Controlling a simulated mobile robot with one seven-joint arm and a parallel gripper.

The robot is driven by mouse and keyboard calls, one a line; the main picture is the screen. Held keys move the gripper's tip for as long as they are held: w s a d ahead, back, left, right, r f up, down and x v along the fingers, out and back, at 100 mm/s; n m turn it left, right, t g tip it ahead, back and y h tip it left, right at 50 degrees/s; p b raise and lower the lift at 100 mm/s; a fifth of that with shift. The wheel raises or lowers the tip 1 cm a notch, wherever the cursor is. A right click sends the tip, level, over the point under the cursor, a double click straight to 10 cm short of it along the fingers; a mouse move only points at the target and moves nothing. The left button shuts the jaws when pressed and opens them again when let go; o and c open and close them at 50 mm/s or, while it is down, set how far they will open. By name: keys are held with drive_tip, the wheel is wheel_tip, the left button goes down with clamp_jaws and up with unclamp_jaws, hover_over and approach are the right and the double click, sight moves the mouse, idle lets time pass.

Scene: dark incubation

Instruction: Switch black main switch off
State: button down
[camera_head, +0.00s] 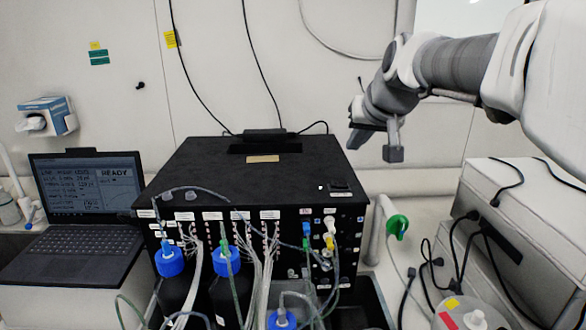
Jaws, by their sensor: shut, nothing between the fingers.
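A large black box (230,170) stands in the middle of the bench, with tubes and cables on its front. A small black part (339,187), which may be the main switch, sits on its top near the front right corner, above a small white label; its on or off position is too small to tell. My gripper (393,154) hangs pointing down from the arm at the upper right. It is shut and empty, up and to the right of the small black part, apart from the box.
Blue-capped dark bottles (170,292) and tubing crowd the front of the box. A laptop (88,215) is open at the left. A white device (525,225) with black cables and a green knob (397,226) are to the right. The box top is mostly clear.

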drive_tip(key=shift+w+f, duration=0.1)
hover_over(339, 184)
drive_tip(key=s, duration=0.1)
wheel_tip(339, 184, down, 7)
drive_tip(key=shift+s+a+f+p, duration=0.15)
drive_tip(key=shift+f+p, duration=0.05)
drive_tip(key=shift+p, duration=0.25)
wheel_tip(339, 184, down, 2)
drive_tip(key=shift+s+a+f, duration=0.1)
drive_tip(key=shift+f, duration=0.65)
drive_tip(key=shift+a, duration=0.1)
